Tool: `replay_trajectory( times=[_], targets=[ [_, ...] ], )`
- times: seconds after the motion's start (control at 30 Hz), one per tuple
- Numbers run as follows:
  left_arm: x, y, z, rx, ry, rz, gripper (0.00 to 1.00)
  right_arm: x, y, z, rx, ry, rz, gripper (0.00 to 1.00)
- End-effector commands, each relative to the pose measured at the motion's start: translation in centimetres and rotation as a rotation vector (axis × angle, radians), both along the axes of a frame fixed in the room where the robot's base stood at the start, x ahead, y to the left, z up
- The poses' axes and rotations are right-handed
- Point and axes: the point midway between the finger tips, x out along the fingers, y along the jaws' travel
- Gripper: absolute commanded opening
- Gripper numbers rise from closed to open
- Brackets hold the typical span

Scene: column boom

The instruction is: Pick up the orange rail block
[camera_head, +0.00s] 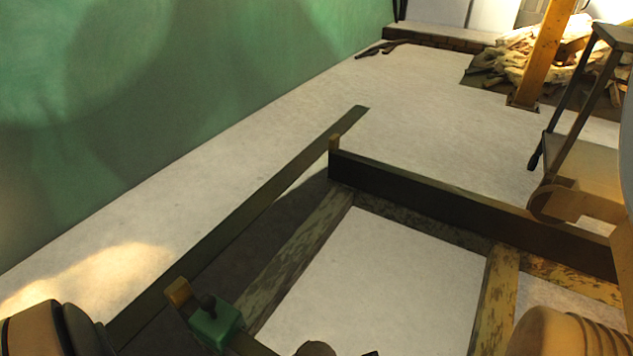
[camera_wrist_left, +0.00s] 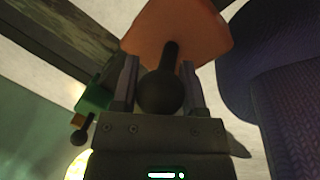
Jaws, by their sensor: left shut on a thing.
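The orange rail block (camera_wrist_left: 190,25) is at the top of the left wrist view, with a black ball knob (camera_wrist_left: 160,93) on a short stem. My left gripper (camera_wrist_left: 158,80) is shut on this knob, one finger on each side. I cannot tell whether the block rests on something or hangs free. In the head view I cannot make out the orange block or the left gripper's fingers. My right gripper is in neither view.
A green block (camera_head: 214,327) with a black knob sits on a dark frame beam at the lower left; it also shows in the left wrist view (camera_wrist_left: 97,93). A yellow end piece (camera_head: 178,291) is beside it. A ladder-like stand (camera_head: 590,100) is at right.

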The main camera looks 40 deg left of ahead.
Motion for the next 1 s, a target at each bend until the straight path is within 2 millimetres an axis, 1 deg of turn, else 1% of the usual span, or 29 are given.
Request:
replay_trajectory(
  times=[0.03,0.07,0.1,0.13,1.0],
  targets=[
    [-0.03,-0.02,-0.03,-0.001,0.001,0.000,0.19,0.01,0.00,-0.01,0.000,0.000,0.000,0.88],
    [-0.03,-0.02,-0.03,-0.001,0.001,0.000,0.12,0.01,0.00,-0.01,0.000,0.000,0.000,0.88],
    [-0.04,-0.03,-0.03,-0.001,0.001,0.000,0.04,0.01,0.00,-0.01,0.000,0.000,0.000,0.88],
    [-0.04,-0.03,-0.03,0.000,0.001,0.000,0.00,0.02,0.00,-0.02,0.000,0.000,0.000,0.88],
    [-0.10,-0.04,-0.09,-0.001,0.004,-0.001,0.00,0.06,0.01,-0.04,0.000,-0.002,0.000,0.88]
  ],
)
